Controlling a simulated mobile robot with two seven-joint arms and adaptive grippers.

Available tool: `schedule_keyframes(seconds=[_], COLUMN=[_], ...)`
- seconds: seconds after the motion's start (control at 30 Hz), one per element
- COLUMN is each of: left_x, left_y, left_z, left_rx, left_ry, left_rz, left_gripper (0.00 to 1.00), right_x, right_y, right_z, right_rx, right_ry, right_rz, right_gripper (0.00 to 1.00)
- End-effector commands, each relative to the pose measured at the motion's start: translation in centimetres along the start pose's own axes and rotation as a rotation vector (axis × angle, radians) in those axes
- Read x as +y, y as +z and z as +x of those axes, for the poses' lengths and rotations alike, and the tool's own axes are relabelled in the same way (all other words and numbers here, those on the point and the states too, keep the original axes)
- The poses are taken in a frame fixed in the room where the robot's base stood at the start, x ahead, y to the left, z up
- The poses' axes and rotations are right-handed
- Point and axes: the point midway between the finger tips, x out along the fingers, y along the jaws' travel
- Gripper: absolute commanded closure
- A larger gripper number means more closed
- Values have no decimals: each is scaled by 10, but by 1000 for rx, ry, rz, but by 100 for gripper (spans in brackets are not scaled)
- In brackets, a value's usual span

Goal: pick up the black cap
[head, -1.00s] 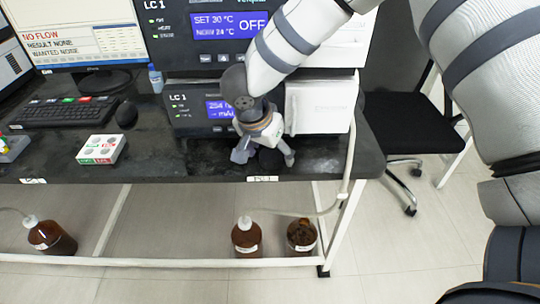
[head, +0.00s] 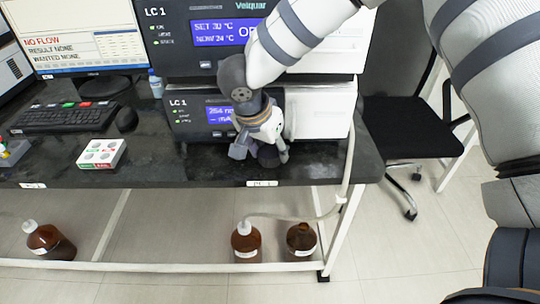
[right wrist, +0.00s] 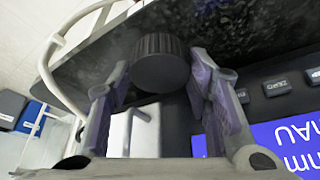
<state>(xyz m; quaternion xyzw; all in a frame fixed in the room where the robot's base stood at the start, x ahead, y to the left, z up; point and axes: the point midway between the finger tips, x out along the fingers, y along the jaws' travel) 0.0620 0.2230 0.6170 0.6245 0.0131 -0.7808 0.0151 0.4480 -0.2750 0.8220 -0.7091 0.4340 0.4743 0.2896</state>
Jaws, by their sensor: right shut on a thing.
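The black cap (head: 268,157) is a small dark ribbed cylinder at the front of the dark bench, below the lower LC 1 unit. My right gripper (head: 262,153) comes down from above with a finger on each side of it. In the right wrist view the cap (right wrist: 160,66) sits between the fingertips of the gripper (right wrist: 158,76), which are shut on it. I cannot tell whether the cap touches the bench top. My left gripper is not in view.
The LC 1 units (head: 200,110) stand close behind the gripper. A white-and-green box (head: 101,153), keyboard (head: 64,117) and mouse (head: 127,117) lie to the left. Brown bottles (head: 246,243) stand below the bench. A black chair (head: 410,125) is at right.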

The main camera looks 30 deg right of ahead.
Motion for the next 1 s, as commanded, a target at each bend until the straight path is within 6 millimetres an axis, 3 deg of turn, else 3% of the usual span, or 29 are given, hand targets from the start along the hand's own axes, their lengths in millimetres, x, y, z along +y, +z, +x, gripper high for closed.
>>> schedule_keyframes(seconds=[0.1, 0.27, 0.47, 0.8, 1.0], left_x=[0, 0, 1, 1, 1], left_y=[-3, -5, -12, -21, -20], left_z=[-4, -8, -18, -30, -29], left_rx=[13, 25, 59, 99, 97], left_ry=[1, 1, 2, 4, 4], left_rz=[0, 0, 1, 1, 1], left_gripper=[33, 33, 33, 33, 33], right_x=[-1, 2, 27, 84, 100], right_y=[-10, -15, 22, 110, 134], right_z=[-23, -46, -62, -94, -102], right_rx=[3, 1, 3, 3, 1], right_ry=[-7, -4, -7, -3, -1], right_rz=[4, 0, -5, -8, -3], right_gripper=[67, 67, 67, 67, 67])
